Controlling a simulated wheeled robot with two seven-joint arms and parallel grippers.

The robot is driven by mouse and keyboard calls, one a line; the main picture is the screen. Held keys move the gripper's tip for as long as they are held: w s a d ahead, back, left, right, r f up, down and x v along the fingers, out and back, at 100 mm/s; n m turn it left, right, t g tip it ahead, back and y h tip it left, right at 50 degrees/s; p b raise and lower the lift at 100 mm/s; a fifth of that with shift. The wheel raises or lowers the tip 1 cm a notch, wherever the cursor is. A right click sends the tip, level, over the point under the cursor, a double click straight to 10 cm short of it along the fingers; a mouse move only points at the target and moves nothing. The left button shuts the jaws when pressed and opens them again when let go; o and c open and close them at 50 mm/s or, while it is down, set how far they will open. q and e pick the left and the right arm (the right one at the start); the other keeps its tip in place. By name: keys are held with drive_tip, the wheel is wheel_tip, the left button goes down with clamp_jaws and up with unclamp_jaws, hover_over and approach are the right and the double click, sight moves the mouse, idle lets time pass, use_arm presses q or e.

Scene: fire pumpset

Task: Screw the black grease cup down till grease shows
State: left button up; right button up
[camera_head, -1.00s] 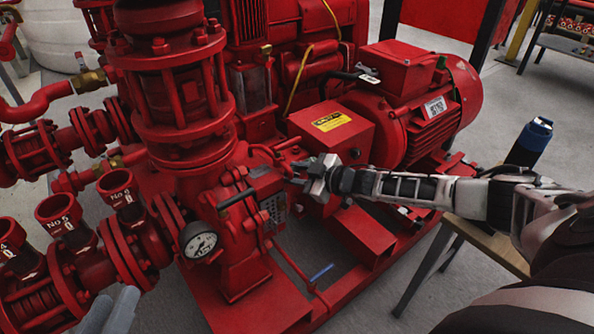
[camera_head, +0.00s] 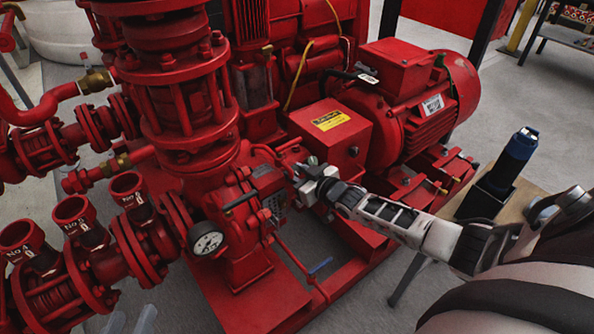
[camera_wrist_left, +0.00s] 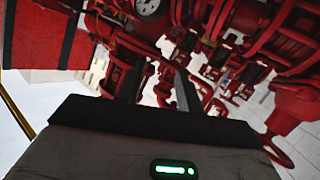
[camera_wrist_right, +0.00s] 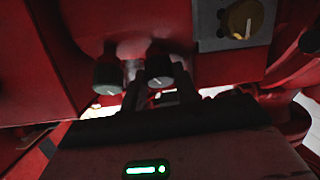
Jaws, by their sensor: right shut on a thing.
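Two black knob-like cups hang under a red housing in the right wrist view: a left one (camera_wrist_right: 107,76) and a right one (camera_wrist_right: 159,70). Each has a pale mark on its face. My right gripper (camera_wrist_right: 162,92) is shut on the right black cup. In the head view my right gripper (camera_head: 312,172) is against the red pump (camera_head: 250,200) and the cup is hidden. No grease can be made out. My left gripper (camera_head: 132,321) is at the bottom left edge, its two grey fingers apart and empty. Its fingers also show in the left wrist view (camera_wrist_left: 187,93).
A brass knob on a grey plate (camera_wrist_right: 243,20) is right of the cups. A pressure gauge (camera_head: 207,243) and red pipe mouths (camera_head: 72,209) are left of my right gripper. A red motor (camera_head: 410,100) stands behind it. A black-and-blue object (camera_head: 510,165) stands on a wooden table.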

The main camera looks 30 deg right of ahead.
sight(295, 171)
drive_tip(key=o, duration=0.7)
use_arm(q)
drive_tip(key=shift+r, duration=0.1)
